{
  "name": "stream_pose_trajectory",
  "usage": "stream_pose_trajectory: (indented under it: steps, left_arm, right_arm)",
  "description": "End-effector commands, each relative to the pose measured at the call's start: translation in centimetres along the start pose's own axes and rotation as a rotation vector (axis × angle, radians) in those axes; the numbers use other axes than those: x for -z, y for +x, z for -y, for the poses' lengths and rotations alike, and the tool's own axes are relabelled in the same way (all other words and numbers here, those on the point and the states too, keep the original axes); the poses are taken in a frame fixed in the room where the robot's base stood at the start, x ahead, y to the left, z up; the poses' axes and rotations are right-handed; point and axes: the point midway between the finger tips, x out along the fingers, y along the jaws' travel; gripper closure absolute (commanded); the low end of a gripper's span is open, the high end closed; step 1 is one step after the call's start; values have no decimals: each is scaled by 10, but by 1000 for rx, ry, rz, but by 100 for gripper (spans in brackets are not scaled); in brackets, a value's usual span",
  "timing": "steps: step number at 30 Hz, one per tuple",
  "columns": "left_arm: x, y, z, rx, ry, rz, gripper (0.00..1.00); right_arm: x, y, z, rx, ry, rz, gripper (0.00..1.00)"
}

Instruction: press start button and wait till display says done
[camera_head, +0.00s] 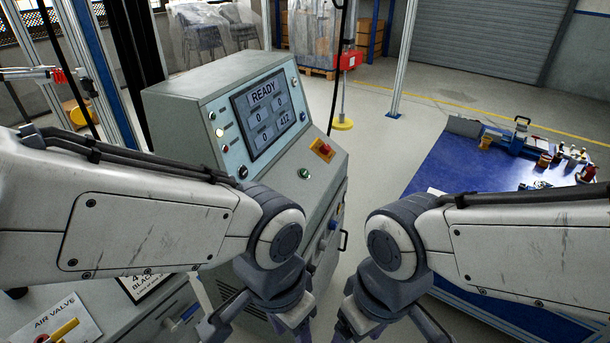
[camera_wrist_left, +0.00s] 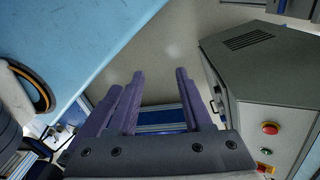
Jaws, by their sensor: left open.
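The grey console (camera_head: 240,105) stands left of centre in the head view. Its display (camera_head: 264,112) reads READY, with zeros and 412 below. A green button (camera_head: 304,173) sits on the sloped panel, near a red button on a yellow base (camera_head: 323,150). My left gripper (camera_head: 256,326) is low in front of the console, clear of the green button. Its fingers are apart and empty in the left wrist view (camera_wrist_left: 155,90). My right gripper (camera_head: 387,326) is low to the right of it, fingers spread, tips partly cut off.
A blue-topped table (camera_head: 455,165) with tools stands at the right. A panel marked AIR VALVE (camera_head: 55,322) is at the lower left. The left wrist view shows a grey cabinet (camera_wrist_left: 265,70) with a red button (camera_wrist_left: 270,128). Open floor (camera_head: 430,112) lies behind.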

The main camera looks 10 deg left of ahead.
Motion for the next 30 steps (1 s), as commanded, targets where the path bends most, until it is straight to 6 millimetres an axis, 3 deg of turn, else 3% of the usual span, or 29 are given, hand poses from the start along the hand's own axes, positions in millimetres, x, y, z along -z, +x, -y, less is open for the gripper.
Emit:
stream_pose_trajectory:
  steps: [7, 11, 30]
  left_arm:
    - [0, 0, 0, 0, 0, 0, 50]
    - [0, 0, 0, 0, 0, 0, 100]
    - [0, 0, 0, 0, 0, 0, 100]
  right_arm:
    - [0, 0, 0, 0, 0, 0, 21]
    - [0, 0, 0, 0, 0, 0, 21]
    - [0, 0, 0, 0, 0, 0, 21]
